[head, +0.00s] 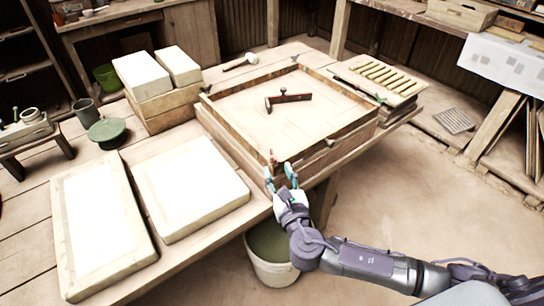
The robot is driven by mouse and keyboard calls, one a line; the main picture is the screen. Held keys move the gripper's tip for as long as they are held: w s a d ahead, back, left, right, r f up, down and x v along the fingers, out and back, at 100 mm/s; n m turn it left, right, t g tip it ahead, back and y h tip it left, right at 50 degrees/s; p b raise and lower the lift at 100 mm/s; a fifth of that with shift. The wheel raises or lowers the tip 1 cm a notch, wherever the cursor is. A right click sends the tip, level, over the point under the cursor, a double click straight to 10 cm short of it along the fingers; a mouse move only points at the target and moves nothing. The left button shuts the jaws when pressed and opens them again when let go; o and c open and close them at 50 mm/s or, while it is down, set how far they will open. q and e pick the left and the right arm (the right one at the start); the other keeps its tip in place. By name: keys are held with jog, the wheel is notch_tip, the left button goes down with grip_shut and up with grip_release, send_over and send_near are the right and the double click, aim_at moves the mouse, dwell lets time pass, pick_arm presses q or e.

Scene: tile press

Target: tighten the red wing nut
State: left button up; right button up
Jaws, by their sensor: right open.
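The red wing nut (272,156) is small and stands at the near corner of the wooden press frame (235,146). My right gripper (280,170) is open, with its blue-green fingertips apart, just below and beside the nut at that corner. I cannot tell whether a finger touches the nut or the frame. The gripper looks empty. My left gripper is out of view.
A hammer (288,99) lies on the panel inside the frame. Two pale slabs in wooden frames (190,188) lie left of the press. A bucket (272,262) stands on the floor below my right gripper. The floor at right is open.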

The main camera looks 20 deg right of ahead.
aim_at(275, 164)
jog(key=w, duration=0.6)
jog(key=shift+d, duration=0.15)
jog(key=shift+s, duration=0.1)
grip_shut()
